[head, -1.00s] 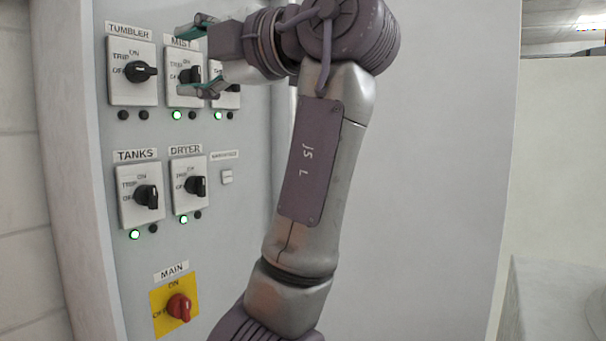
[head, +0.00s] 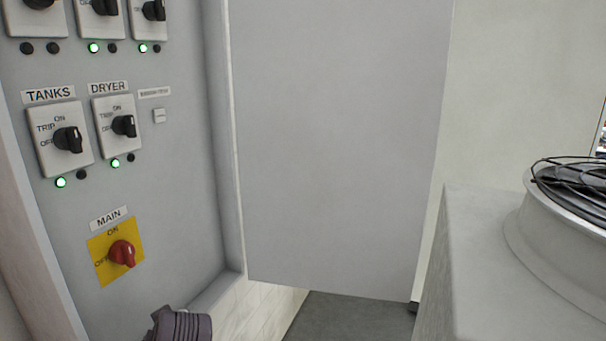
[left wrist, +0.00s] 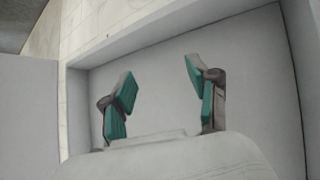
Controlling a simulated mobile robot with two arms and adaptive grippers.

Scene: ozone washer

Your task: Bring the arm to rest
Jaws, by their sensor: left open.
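My left gripper (left wrist: 161,95) shows in the left wrist view with its two teal-padded fingers spread apart and nothing between them. Behind the fingers is a plain light grey recessed panel. In the head view only a purple-grey joint of my own arm shows at the bottom edge, below the control panel (head: 185,200); the gripper itself is out of that view. My right gripper is in neither view.
The panel carries several switches, among them the tanks switch (head: 60,140), the dryer switch (head: 118,125) and the red main switch (head: 122,253). A grey door (head: 340,140) stands right of it.

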